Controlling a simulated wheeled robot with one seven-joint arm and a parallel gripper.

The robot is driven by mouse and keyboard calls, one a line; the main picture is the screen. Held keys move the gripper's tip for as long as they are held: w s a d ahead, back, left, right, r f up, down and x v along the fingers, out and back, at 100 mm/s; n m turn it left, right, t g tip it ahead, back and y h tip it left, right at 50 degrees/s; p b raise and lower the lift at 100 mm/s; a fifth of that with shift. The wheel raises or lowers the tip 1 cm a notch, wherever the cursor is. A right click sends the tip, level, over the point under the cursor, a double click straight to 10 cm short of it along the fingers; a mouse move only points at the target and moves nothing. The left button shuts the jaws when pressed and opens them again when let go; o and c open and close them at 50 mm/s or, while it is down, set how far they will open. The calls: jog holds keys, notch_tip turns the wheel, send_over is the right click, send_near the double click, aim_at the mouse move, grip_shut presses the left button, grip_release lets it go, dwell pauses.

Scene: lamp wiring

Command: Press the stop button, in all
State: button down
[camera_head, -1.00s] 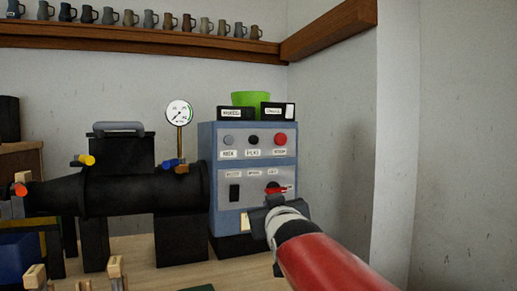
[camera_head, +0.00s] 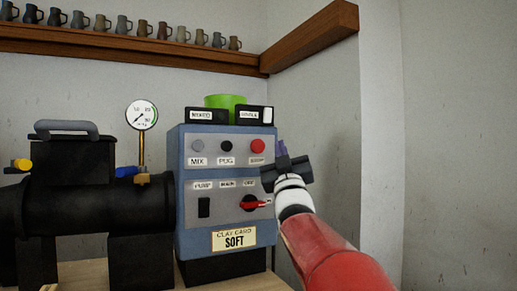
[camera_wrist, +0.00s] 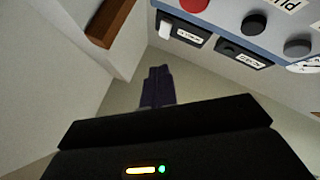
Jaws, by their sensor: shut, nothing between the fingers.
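The red stop button (camera_head: 257,146) is at the upper right of the blue control box (camera_head: 227,212), above a label that is hard to read. The same red button (camera_wrist: 194,5) shows at the top edge of the wrist view. My gripper (camera_head: 283,151) is shut and empty, just right of the red button in the head view, with its dark fingers pointing up. In the wrist view the shut fingertips (camera_wrist: 158,75) are below and left of the button, apparently apart from it.
A grey button (camera_head: 197,146) and a black button (camera_head: 227,146) share the row. A green bowl (camera_head: 225,101) sits on top. A wall rises at right.

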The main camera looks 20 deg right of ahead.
aim_at(260, 144)
jog(key=shift+w, duration=0.1)
jog(key=w+p, duration=0.5)
jog(key=w, duration=0.3)
jog(key=shift+w+a, duration=0.15)
jog(key=shift+w, duration=0.15)
jog(key=shift+w, duration=0.1)
dwell(1.7)
jog(key=shift+w, duration=0.3)
jog(key=shift+w, duration=0.7)
dwell(0.8)
jog(key=shift+f, duration=0.1)
dwell(0.4)
